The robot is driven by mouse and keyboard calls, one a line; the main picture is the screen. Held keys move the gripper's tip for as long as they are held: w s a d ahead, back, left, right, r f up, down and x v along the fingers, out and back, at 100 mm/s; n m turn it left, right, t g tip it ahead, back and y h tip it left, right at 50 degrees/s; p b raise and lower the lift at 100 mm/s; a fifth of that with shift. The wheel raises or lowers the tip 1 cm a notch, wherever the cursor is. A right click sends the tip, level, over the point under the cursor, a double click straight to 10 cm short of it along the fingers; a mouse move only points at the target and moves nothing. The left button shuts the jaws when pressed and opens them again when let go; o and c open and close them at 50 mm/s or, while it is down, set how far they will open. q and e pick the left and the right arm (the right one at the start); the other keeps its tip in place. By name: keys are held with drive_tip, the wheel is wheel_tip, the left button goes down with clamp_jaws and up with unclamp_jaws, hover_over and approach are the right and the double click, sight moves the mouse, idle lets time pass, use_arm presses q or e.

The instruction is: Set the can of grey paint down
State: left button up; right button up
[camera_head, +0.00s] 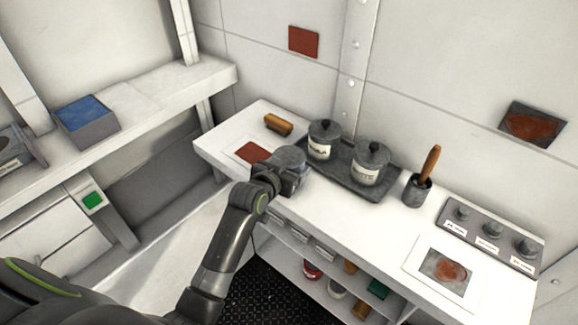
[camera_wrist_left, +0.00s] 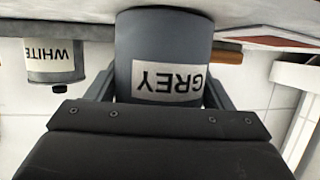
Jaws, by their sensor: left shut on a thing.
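The can of grey paint (camera_head: 289,156) is at the counter's front edge side, left of the dark tray (camera_head: 345,180). Its GREY label shows upside down in the left wrist view (camera_wrist_left: 168,78). My left gripper (camera_head: 287,182) is shut on the can from the front, a finger on each side. The can is over the white counter (camera_head: 330,215); I cannot tell whether its base touches the top. Two lidded cans stand on the tray: one (camera_head: 323,140) at its left end, one (camera_head: 369,166) to the right. A can labelled WHITE (camera_wrist_left: 52,62) shows in the wrist view. My right gripper is out of view.
A red card (camera_head: 253,152) and a wooden-backed block (camera_head: 278,125) lie left of and behind the grey can. A pot with a wooden handle (camera_head: 418,189) stands right of the tray. A panel with knobs (camera_head: 489,235) and a stained sheet (camera_head: 446,270) lie further right.

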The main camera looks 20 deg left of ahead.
use_arm(q)
drive_tip(key=o, duration=1.3)
drive_tip(key=shift+f, duration=0.1)
drive_tip(key=b+v, duration=0.1)
drive_tip(key=v, duration=1.1)
